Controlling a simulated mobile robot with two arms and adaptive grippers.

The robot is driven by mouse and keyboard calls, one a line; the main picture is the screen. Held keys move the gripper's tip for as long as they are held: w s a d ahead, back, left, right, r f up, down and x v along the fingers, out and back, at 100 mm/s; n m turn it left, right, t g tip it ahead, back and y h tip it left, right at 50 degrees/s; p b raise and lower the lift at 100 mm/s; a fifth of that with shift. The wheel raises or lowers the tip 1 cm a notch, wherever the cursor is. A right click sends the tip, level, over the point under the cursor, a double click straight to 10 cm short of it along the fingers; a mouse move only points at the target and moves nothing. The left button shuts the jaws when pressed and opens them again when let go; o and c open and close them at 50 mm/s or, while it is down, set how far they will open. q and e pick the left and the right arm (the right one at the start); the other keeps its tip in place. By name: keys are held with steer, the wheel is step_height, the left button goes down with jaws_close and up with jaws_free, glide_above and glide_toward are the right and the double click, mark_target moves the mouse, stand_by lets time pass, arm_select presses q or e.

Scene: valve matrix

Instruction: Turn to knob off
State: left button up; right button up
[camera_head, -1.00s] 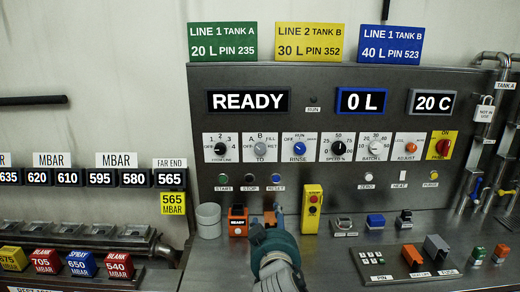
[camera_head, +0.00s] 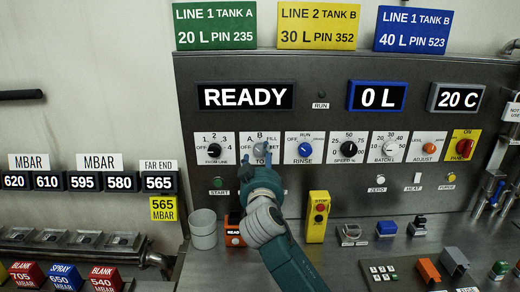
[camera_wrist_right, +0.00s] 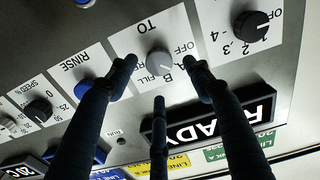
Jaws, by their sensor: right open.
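The grey TO knob (camera_wrist_right: 159,62) sits on a white plate with A, B, FILL and OFF labels. In the wrist view it appears upside down, and I cannot read its exact pointer setting. In the head view the TO knob (camera_head: 259,149) is partly hidden by my right gripper (camera_head: 259,163). The right gripper is open and empty. In the wrist view its three dark fingers (camera_wrist_right: 159,82) spread around the knob's outline; I see no clear contact. My left gripper is not in view.
The FROM LINE knob (camera_head: 214,150) and blue RINSE knob (camera_head: 305,150) flank the TO plate closely. Below are a green START button (camera_head: 218,183), a grey cup (camera_head: 203,229) and a yellow box with a red stop button (camera_head: 318,216). The READY display (camera_head: 245,96) is above.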

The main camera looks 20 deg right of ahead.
mark_target(260, 150)
steer(key=x, duration=0.3)
steer(key=shift+p, duration=0.3)
steer(key=shift+w+d, duration=0.2)
steer(key=shift+w, duration=0.4)
steer(key=shift+f, duration=0.1)
steer(key=shift+c, duration=1)
steer(key=c, duration=0.9)
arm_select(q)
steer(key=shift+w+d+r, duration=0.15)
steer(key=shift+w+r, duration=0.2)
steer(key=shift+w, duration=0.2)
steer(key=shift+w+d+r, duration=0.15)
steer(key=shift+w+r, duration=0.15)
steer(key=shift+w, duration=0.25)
arm_select(e)
steer(key=shift+c, duration=0.2)
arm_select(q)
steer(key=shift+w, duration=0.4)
